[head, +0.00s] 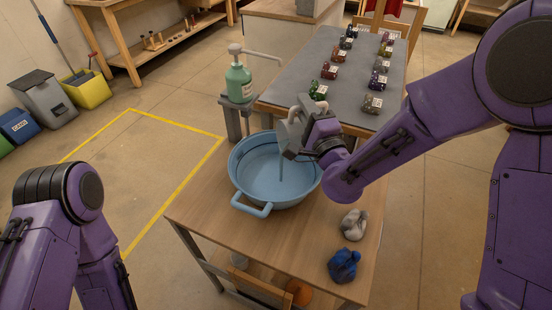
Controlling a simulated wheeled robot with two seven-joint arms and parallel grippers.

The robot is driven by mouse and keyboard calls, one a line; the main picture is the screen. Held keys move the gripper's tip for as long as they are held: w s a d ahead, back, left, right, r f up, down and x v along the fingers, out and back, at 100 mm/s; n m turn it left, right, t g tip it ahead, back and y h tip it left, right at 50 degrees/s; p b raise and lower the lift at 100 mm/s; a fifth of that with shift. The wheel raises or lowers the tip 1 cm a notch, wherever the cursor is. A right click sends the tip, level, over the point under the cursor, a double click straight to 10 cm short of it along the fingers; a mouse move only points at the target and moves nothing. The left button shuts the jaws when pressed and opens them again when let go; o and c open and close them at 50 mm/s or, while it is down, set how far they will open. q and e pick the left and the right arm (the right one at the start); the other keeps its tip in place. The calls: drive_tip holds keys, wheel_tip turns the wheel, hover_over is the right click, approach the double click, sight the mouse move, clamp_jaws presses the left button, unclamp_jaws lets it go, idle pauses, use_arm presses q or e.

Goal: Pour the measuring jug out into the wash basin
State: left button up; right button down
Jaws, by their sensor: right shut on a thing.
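The wash basin (240,186) is a round light-blue tub with a loop handle, standing on the wooden table. My right gripper (308,128) is above the basin's right far side, shut on the grey measuring jug (288,136). The jug is tilted over the basin, and a thin pale-blue streak runs from it down into the basin. The gripper's fingers partly hide the jug, and its inside does not show. My left arm is at the left edge; its gripper is out of view.
A green pump bottle (238,83) stands on a grey post behind the basin. A grey cloth lump (354,225) and a blue one (343,265) lie at the table's right.

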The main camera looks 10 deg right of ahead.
drive_tip(key=shift+s+a+r+n+y, duration=0.1)
drive_tip(key=shift+a+r+n+y, duration=0.1)
drive_tip(key=shift+a+n, duration=0.25)
drive_tip(key=shift+s+a+r+n+y, duration=0.1)
drive_tip(key=shift+a+r+n, duration=0.05)
drive_tip(key=shift+a+n, duration=0.3)
idle(0.3)
drive_tip(key=shift+d, duration=0.1)
